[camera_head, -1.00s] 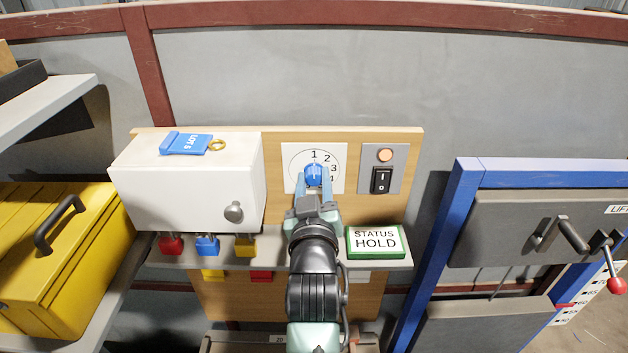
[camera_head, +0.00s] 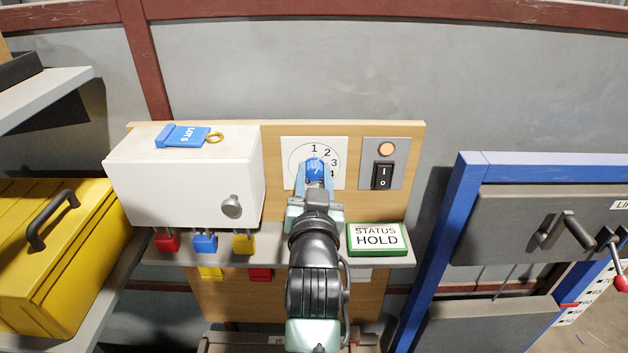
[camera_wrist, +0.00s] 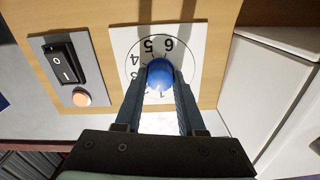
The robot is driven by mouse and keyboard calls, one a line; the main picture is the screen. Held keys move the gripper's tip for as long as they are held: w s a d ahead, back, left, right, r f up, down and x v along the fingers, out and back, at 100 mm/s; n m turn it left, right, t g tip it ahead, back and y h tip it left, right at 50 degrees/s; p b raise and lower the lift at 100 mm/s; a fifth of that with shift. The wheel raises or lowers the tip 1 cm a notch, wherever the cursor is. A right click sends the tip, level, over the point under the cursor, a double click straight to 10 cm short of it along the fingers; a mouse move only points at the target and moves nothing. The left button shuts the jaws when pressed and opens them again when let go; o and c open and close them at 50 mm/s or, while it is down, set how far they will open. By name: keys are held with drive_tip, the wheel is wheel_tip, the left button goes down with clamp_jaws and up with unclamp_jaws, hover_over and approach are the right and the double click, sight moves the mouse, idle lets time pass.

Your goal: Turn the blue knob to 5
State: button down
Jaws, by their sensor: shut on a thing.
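The blue knob (camera_head: 315,167) sits at the centre of a white numbered dial plate (camera_head: 295,150) on the wooden board. In the head view, 1, 2, 3 and 4 show around its top and right. In the wrist view, the knob (camera_wrist: 160,74) appears upside down, with 5 and 6 above it and 3 and 4 at its left. My gripper (camera_head: 316,178) is shut on the knob, one finger on each side; the fingers also show in the wrist view (camera_wrist: 158,92). They hide part of the dial. I cannot clearly read which number the knob points to.
A switch panel with a black rocker (camera_head: 383,176) and orange lamp (camera_head: 386,149) is right of the dial. A white box (camera_head: 180,185) stands close at left. A STATUS HOLD sign (camera_head: 377,239) and several coloured padlocks (camera_head: 205,243) are below.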

drive_tip(key=m+b, duration=0.1)
drive_tip(key=m, duration=0.3)
drive_tip(key=shift+f+m, duration=0.1)
drive_tip(key=shift+m, duration=0.3)
drive_tip(key=m+b, duration=0.1)
drive_tip(key=m, duration=0.1)
drive_tip(key=shift+m, duration=0.3)
drive_tip(key=m+b, duration=0.2)
drive_tip(key=m, duration=0.4)
drive_tip(key=m+b, duration=0.1)
drive_tip(key=m, duration=0.6)
drive_tip(key=shift+m+b, duration=0.3)
drive_tip(key=shift+b, duration=0.05)
drive_tip(key=m+b, duration=0.1)
drive_tip(key=m, duration=0.5)
drive_tip(key=c, duration=0.5)
unclamp_jaws()
